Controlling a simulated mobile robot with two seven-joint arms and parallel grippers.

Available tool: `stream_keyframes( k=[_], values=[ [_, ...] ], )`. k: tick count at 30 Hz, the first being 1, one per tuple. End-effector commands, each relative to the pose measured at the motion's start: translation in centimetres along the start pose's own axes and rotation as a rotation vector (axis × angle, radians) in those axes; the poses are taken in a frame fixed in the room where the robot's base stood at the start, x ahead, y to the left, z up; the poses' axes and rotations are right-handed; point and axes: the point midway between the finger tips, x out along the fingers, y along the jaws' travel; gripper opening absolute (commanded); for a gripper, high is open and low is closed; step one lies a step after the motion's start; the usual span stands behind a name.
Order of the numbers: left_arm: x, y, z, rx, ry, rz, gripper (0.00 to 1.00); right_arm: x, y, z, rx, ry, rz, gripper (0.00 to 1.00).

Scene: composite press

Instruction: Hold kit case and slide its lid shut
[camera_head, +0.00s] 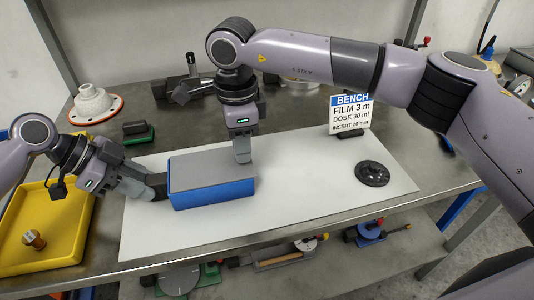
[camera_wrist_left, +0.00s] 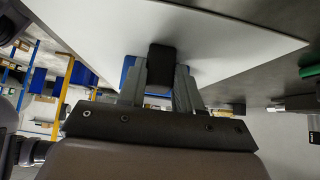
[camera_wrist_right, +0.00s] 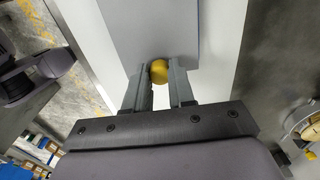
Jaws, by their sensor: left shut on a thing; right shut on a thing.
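The kit case (camera_head: 215,196) is a blue box on the white mat, with a flat grey lid (camera_head: 205,174) on top. In the head view the lid spans the case top, and no opening shows. My left gripper (camera_head: 154,186) is shut on the black handle (camera_wrist_left: 161,65) at the case's left end. My right gripper (camera_head: 242,154) points down at the lid's far right part. It is shut on a yellow knob (camera_wrist_right: 159,71), which the fingers hide in the head view. The lid (camera_wrist_right: 150,25) also shows in the right wrist view.
The white mat (camera_head: 310,200) is clear right of the case, except for a black disc (camera_head: 372,173). A bench sign (camera_head: 350,113) stands behind. A yellow tray (camera_head: 35,255) is at left; a green-based block (camera_head: 137,131) and white flanged part (camera_head: 95,104) are at back left.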

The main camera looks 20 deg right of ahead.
Motion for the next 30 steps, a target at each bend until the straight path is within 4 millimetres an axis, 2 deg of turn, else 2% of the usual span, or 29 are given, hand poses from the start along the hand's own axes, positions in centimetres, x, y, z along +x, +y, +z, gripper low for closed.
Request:
stream_keyframes(
  k=[6, 7, 9, 10, 20, 23, 30],
  values=[
    [0.1, 0.1, -0.1, 0.003, 0.002, 0.002, 0.00, -0.1, 0.0, 0.5, -0.001, -0.004, -0.002, 0.00],
    [0.1, 0.1, -0.1, 0.003, 0.002, 0.002, 0.00, -0.1, 0.0, 0.5, -0.001, -0.004, -0.002, 0.27],
    [0.1, 0.1, -0.1, 0.003, 0.002, 0.002, 0.00, -0.1, 0.0, 0.5, -0.001, -0.004, -0.002, 0.50],
    [0.1, 0.1, -0.1, 0.003, 0.002, 0.002, 0.00, -0.1, 0.0, 0.5, -0.001, -0.003, -0.002, 0.53],
    [0.0, 0.0, -0.1, 0.001, 0.002, 0.000, 0.00, -0.3, 0.0, 0.4, 0.000, -0.001, -0.001, 0.53],
    [0.0, 0.0, -0.1, 0.001, 0.002, 0.000, 0.00, -1.4, -0.1, 0.4, 0.000, -0.002, -0.003, 0.53],
    [0.0, 0.0, -0.1, 0.000, 0.001, -0.001, 0.00, -6.4, -0.1, 0.4, 0.000, -0.002, -0.005, 0.53]
  ],
)
